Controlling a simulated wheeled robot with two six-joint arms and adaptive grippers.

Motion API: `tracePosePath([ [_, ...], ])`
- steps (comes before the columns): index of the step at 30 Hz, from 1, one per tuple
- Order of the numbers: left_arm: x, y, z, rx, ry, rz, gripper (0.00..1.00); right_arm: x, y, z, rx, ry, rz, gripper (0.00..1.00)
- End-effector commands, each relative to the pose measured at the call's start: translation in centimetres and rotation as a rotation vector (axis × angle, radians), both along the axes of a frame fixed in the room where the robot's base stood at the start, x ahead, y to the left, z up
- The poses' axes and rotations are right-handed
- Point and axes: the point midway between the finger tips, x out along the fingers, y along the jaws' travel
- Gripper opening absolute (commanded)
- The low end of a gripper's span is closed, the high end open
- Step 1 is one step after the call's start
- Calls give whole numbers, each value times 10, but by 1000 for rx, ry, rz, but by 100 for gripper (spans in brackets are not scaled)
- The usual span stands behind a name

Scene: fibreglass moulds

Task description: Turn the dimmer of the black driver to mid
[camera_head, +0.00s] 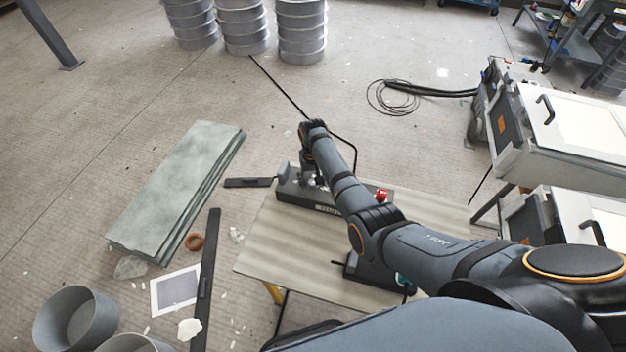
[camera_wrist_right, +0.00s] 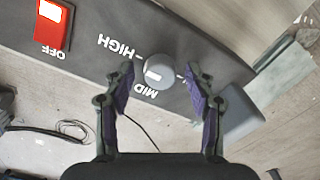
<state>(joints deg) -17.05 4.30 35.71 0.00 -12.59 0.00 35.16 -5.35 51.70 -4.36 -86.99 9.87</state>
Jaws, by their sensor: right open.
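The black driver (camera_head: 296,191) stands at the far edge of the table, partly hidden by my right arm. In the right wrist view its dark panel (camera_wrist_right: 190,40) carries a round grey dimmer knob (camera_wrist_right: 165,64) with a white mark, on the left side of its face. HIGH is printed left of the knob and MID below it; another tick shows at its right. My right gripper (camera_head: 309,181) is over the driver; in the wrist view the open fingers (camera_wrist_right: 158,74) flank the knob with visible gaps. My left gripper is not in view.
A red switch (camera_wrist_right: 52,22) marked OFF sits on the panel. The table (camera_head: 285,250) also holds a black device (camera_head: 370,272) under my arm. Stacked greenish boards (camera_head: 180,190) lie left on the floor. White-topped machines (camera_head: 570,130) stand right.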

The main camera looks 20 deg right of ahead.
Motion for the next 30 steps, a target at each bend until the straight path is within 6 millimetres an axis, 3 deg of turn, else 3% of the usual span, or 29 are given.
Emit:
tracePosePath([
  [2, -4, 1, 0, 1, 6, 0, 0, 0, 0, 0, 0, 0, 0, 54],
  [14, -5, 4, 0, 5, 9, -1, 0, 0, 0, 0, 0, 0, 0, 1],
  [23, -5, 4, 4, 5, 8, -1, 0, 0, 0, 2, 0, 1, 42, 1],
  [30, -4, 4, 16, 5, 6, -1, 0, 1, 0, 4, 0, 0, 190, 1],
])
